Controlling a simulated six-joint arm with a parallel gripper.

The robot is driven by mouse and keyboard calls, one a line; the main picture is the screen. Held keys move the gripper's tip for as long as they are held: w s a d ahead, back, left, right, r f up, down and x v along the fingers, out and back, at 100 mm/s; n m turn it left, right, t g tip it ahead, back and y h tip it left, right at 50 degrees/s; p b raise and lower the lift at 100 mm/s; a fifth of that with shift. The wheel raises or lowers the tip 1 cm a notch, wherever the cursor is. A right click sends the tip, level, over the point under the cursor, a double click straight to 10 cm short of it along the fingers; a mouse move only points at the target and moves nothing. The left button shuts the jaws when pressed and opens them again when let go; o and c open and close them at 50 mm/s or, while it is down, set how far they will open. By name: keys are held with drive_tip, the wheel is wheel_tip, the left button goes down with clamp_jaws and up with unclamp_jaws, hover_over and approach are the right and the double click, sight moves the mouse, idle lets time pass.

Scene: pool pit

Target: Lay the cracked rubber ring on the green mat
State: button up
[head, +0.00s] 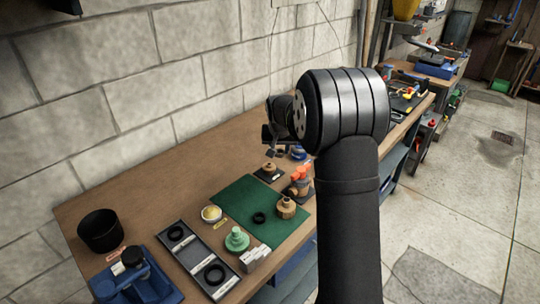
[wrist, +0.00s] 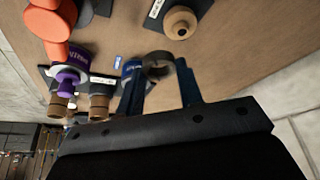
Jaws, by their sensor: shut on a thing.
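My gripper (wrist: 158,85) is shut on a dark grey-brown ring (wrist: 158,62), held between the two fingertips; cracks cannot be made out. In the head view my gripper (head: 273,140) is above the bench beyond the far end of the green mat (head: 236,197), and the held ring is not clear there. The mat lies flat on the bench. A small black ring (head: 259,218) lies on it, toward its front right.
A grey tray (head: 196,253) with two black rings stands left of the mat. Around the mat are a yellow dish (head: 211,213), a green fitting (head: 237,238), a tan fitting (head: 286,207) and an orange-topped fitting (head: 300,182). A black cup (head: 100,230) stands far left. The mat's left part is clear.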

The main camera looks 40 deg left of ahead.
drive_tip(key=w+d+r, duration=0.2)
drive_tip(key=d+r, duration=0.2)
drive_tip(key=d, duration=0.3)
drive_tip(key=n, duration=0.1)
hover_over(260, 192)
drive_tip(key=s+d, duration=0.1)
wheel_tip(260, 192, down, 9)
drive_tip(key=shift+d+r, duration=0.1)
drive_tip(key=shift+d, duration=0.05)
drive_tip(key=shift+f, duration=2.3)
drive_tip(key=shift+f, duration=0.1)
drive_tip(key=o, duration=0.9)
drive_tip(key=shift+o, duration=0.2)
